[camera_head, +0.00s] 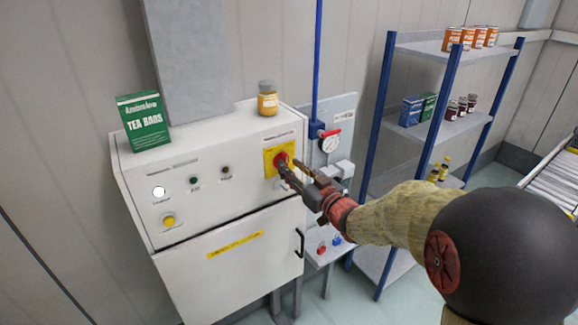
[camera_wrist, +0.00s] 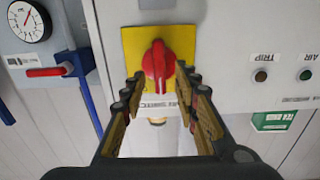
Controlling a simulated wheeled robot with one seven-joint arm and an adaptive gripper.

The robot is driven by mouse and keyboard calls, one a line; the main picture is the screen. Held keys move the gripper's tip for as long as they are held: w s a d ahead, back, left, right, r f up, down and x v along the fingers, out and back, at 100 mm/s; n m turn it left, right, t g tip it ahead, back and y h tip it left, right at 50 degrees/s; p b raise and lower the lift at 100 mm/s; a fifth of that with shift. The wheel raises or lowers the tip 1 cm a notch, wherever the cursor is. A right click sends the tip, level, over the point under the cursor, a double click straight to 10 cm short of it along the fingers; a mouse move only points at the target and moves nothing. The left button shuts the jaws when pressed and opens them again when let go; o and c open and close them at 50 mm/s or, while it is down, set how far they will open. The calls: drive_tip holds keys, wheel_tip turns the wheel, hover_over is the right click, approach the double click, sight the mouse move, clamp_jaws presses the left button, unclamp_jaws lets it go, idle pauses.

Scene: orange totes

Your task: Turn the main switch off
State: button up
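The main switch is a red rotary knob (camera_head: 282,158) on a square yellow plate (camera_head: 269,163) at the right of the white control panel (camera_head: 225,170). In the wrist view, which is upside down, the knob (camera_wrist: 157,62) is near the centre on its yellow plate (camera_wrist: 130,45), its raised grip roughly vertical. My gripper (camera_head: 288,170) is at the panel face. In the wrist view its two fingers (camera_wrist: 159,76) are apart, with the tips at either side of the knob's near end. I cannot tell whether they touch it.
A green tea box (camera_head: 143,122) and a yellow jar (camera_head: 267,99) stand on the cabinet. A pressure gauge (camera_head: 330,142) and a red-handled valve (camera_wrist: 45,72) are beside the switch. Right of them is a blue-framed shelf (camera_head: 440,90) with jars and boxes.

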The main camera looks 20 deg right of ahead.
drive_tip(key=shift+x, duration=0.85)
drive_tip(key=c, duration=0.3)
drive_tip(key=c, duration=0.4)
clamp_jaws()
